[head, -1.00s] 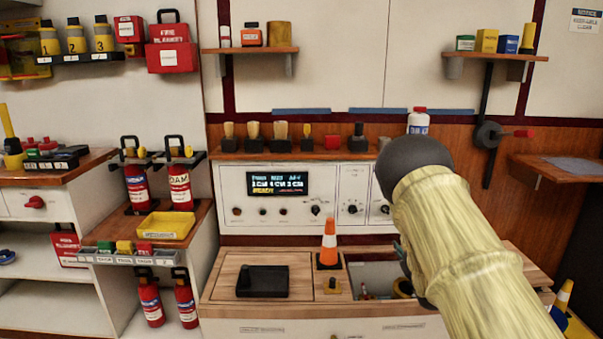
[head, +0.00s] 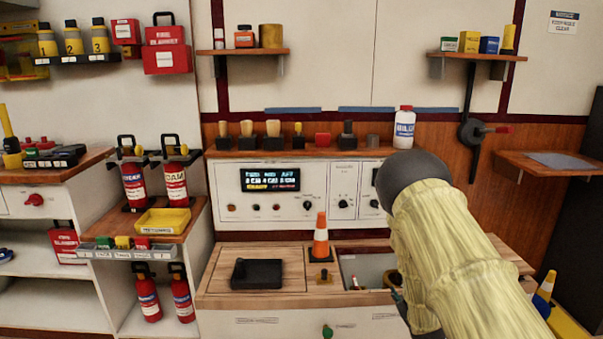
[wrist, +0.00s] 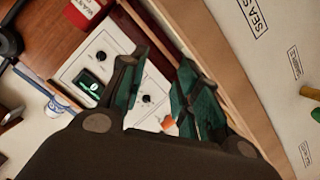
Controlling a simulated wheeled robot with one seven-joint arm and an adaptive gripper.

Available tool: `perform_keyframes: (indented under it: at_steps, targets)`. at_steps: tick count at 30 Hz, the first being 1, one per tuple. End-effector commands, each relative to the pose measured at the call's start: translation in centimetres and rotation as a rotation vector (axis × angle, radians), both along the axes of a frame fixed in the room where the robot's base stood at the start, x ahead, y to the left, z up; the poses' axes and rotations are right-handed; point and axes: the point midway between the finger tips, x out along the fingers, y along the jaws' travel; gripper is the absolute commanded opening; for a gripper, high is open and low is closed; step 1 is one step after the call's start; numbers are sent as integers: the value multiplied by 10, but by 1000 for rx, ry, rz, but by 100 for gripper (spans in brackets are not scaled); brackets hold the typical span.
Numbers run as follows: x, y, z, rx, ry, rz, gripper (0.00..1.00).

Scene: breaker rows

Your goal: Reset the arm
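My arm, in a pale yellow ribbed sleeve with a dark round joint, reaches in from the lower right of the head view. My gripper (wrist: 155,95) shows in the wrist view with its two teal-padded fingers spread apart and nothing held between them. In the head view the arm hides most of the gripper; only a small dark part shows beside the sleeve, over the right side of the wooden counter (head: 215,280). The white control panel (head: 235,205) with its lit display and knobs stands behind; it also shows beyond the fingers in the wrist view (wrist: 115,45).
An orange cone (head: 321,240) and a black tray (head: 257,273) stand on the counter, left of my arm. A white bottle (head: 404,130) stands on the ledge behind. Fire extinguishers (head: 175,187) and a yellow tray (head: 162,221) are at left. A wooden shelf (head: 545,172) juts out at right.

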Motion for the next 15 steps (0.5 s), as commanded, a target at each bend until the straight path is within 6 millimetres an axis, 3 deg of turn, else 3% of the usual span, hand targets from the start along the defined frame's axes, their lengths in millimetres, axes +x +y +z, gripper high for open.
perform_keyframes:
  at_steps: [9, 15]
  targets:
    - [-135, 5, -118, 142, 330, -130, 32]
    - [-236, 20, -172, 230, 549, -216, 32]
